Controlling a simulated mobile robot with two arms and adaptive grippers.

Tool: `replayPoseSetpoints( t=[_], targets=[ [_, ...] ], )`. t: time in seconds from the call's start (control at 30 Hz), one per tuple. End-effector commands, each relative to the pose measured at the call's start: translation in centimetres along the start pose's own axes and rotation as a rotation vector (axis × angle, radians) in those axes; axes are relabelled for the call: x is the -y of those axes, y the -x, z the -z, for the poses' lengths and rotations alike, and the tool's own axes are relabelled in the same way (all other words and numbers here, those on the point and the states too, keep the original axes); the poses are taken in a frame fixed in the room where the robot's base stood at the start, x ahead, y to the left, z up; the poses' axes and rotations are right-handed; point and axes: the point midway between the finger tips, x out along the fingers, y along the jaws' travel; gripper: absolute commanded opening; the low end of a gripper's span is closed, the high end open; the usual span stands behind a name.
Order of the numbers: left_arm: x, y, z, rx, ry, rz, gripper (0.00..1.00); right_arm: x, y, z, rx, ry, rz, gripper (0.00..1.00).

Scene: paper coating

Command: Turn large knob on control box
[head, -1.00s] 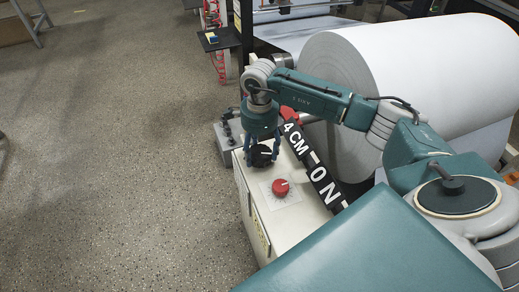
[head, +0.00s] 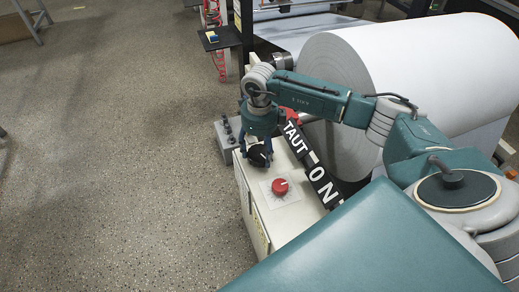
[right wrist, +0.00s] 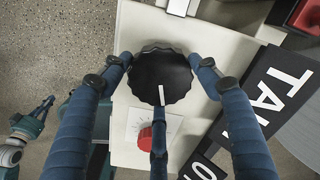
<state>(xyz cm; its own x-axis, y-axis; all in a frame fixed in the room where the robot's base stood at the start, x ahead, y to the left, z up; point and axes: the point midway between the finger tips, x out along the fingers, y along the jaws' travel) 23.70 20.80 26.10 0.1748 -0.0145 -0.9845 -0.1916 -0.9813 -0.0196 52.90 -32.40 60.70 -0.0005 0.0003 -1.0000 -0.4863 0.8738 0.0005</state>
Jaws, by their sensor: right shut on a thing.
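The large black knob (right wrist: 160,72) has a scalloped rim and a white pointer line, which points toward the bottom of the right wrist view. It sits on top of the pale control box (head: 290,230). My right gripper (head: 259,156) is shut on this knob, with fingers on its left, right and lower sides. A smaller red knob (head: 280,186) on a white dial plate stands apart from it; it also shows in the right wrist view (right wrist: 145,138). What seems to be my left gripper (right wrist: 46,104) shows small at the left of the right wrist view, its fingers unclear.
A black sign (head: 318,180) beside the knobs shows "TAUT" and "ON" in white. A big white paper roll (head: 420,80) stands behind the box. A small grey box with black knobs (head: 226,135) is to its left. The floor at left is open.

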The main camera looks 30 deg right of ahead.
Motion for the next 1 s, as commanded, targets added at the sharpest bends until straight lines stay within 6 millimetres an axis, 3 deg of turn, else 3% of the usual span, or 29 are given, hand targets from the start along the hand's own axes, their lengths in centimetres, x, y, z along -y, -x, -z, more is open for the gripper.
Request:
replayPoseSetpoints(
  t=[0.63,0.67,0.73,1.0],
  targets=[
    [-0.02,-0.38,-0.5,0.002,-0.002,0.0,0.0,0.11,0.02,0.02,0.0,-0.052,0.002,0.35],
    [-0.02,-0.38,-0.5,0.002,-0.002,0.0,0.0,0.11,0.02,0.02,0.0,-0.052,0.002,0.65],
    [-0.02,-0.38,-0.5,0.003,-0.002,0.0,0.0,0.11,0.02,0.02,0.0,-0.052,0.002,0.79],
    [-0.05,-0.36,-0.45,0.002,0.0,-0.001,0.0,0.05,0.02,0.0,0.0,-0.051,0.001,0.8]
  ],
)
